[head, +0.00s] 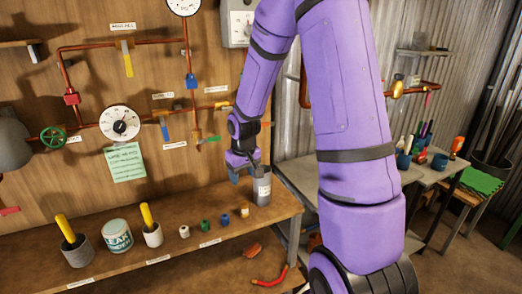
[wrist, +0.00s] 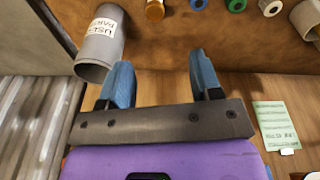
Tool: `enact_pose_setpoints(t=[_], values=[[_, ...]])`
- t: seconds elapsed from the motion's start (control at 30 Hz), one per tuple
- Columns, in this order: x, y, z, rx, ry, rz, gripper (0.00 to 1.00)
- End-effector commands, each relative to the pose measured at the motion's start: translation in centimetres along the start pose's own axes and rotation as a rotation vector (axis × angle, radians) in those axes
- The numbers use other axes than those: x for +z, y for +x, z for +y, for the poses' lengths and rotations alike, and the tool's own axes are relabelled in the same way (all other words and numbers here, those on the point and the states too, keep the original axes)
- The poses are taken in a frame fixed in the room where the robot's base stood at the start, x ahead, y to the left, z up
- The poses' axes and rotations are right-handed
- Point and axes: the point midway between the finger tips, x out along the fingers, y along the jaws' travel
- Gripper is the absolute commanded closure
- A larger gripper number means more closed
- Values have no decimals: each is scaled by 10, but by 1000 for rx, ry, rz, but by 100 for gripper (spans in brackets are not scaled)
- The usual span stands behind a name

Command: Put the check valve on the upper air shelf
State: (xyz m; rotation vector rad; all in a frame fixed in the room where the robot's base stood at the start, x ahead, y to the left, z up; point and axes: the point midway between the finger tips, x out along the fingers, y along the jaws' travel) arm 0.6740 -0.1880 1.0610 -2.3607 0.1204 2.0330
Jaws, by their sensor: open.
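Several small fittings stand in a row on the wooden bench: a white and brown one (head: 184,231), a green one (head: 205,225), a blue one (head: 225,220) and a brass-coloured one (head: 245,212). I cannot tell which is the check valve. In the wrist view the brass fitting (wrist: 155,10) and blue fitting (wrist: 198,4) show at the top edge, beyond my fingertips. My gripper (wrist: 158,62) is open with nothing between its blue fingers. In the head view my gripper (head: 247,172) is above the bench's right end. I cannot tell which shelf is the upper air shelf.
A grey labelled canister (wrist: 100,42) stands close beside one finger; it also shows in the head view (head: 263,192). Pots with yellow handles and a tin (head: 118,236) stand left on the bench. Pipes and gauges (head: 120,123) cover the wall.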

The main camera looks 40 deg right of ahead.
Motion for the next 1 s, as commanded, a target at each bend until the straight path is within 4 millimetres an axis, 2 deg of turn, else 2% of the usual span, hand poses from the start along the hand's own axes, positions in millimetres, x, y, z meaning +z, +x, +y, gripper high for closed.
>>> enact_pose_setpoints(t=[0.03, 0.2, 0.37, 0.5, 0.8, 1.0], values=[[1, -22, -5, 11, -6, 21, 42], [15, -84, -22, 36, -16, 63, 42], [36, -136, -38, 47, -22, 106, 42], [60, -178, -52, 47, -28, 145, 42], [126, -248, -77, 17, -39, 231, 42], [174, -278, -87, -21, -50, 281, 42]])
